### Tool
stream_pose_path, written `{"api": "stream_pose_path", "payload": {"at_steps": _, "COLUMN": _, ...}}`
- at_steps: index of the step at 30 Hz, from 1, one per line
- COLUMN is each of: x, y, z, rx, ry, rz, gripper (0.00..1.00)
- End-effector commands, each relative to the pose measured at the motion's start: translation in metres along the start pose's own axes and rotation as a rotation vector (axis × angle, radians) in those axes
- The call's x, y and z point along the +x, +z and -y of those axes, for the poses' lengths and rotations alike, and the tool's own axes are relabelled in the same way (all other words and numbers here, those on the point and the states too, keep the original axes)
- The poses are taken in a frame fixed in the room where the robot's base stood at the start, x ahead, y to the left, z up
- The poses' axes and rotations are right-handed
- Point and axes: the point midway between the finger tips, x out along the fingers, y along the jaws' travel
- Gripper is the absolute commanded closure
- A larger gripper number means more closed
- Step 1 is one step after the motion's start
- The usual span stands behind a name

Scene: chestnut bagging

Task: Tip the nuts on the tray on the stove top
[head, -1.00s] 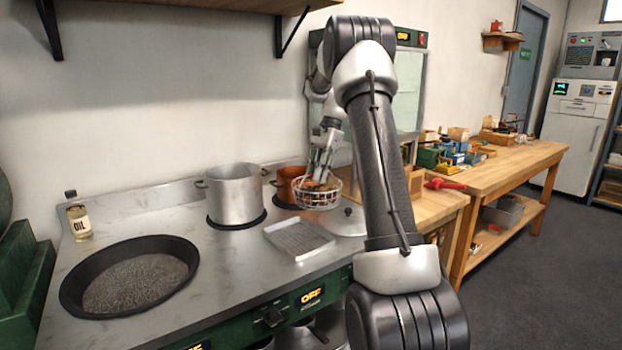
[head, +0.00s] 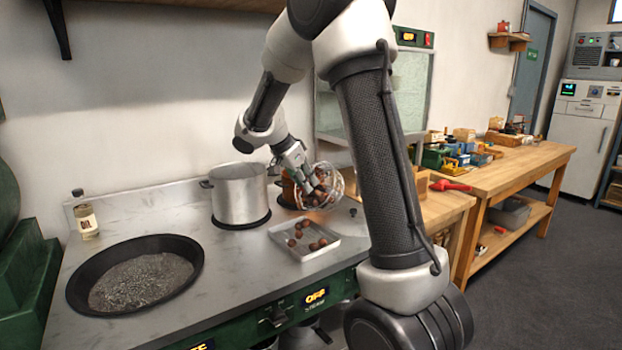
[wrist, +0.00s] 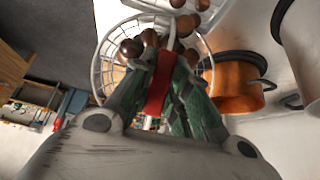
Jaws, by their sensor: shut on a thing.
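My gripper (head: 310,184) is shut on the red grip (wrist: 158,86) of a white wire basket (head: 327,197), which it holds tilted above the metal tray (head: 279,239). Brown nuts (wrist: 131,47) show in the basket in the wrist view. Several nuts (head: 314,245) lie spread on the tray, which rests on the steel stove top (head: 226,262). Whether nuts are falling between basket and tray is too small to tell.
A silver pot (head: 239,195) stands left of the basket, and a copper pot (wrist: 238,85) is close behind it. A wide black pan (head: 140,276) with grey granules and an oil bottle (head: 86,220) are at the left. A wooden workbench (head: 510,165) stands at the right.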

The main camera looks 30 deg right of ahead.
Motion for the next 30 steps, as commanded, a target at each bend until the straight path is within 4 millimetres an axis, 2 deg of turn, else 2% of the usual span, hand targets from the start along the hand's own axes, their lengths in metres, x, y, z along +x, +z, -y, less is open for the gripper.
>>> {"api": "stream_pose_path", "payload": {"at_steps": 14, "x": 0.009, "y": 0.036, "z": 0.001, "rx": -0.005, "ry": -0.002, "rz": -0.294, "gripper": 1.0}}
{"api": "stream_pose_path", "payload": {"at_steps": 30, "x": 0.002, "y": 0.076, "z": 0.001, "rx": -0.005, "ry": 0.0, "rz": -0.785, "gripper": 1.0}}
